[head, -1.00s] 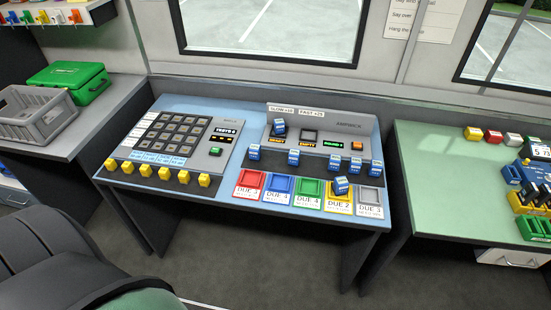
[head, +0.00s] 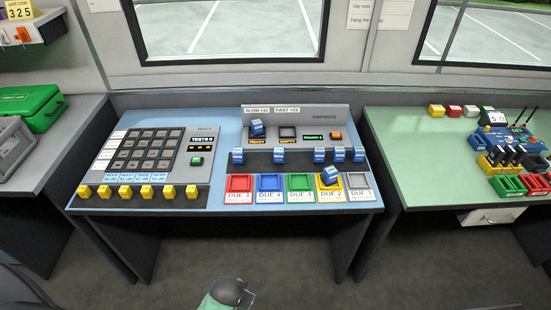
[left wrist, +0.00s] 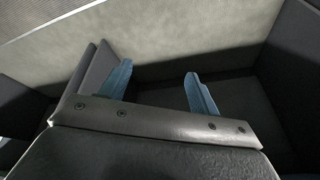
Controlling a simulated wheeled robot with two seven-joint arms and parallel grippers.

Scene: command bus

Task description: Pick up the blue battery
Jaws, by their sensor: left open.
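Several blue batteries with white labels are on the desk (head: 222,116) in the head view. One blue battery (head: 257,128) stands in the left slot of the charger panel (head: 355,124). Others stand in a row on the dark strip in front of it, such as the blue battery (head: 238,155) at the left end. Another blue battery (head: 329,174) lies tilted at the yellow DUE 2 tray (head: 331,195). My left gripper (left wrist: 158,70) shows in the left wrist view, its two blue fingers apart and nothing between them. It is away from the batteries. My right gripper is not in view.
Red (head: 239,183), blue, green, yellow and grey trays line the desk's front edge. A key panel (head: 150,150) with yellow knobs is at the left. A green-topped table (head: 415,160) with tools stands at the right. A green case (head: 32,106) sits on the left counter.

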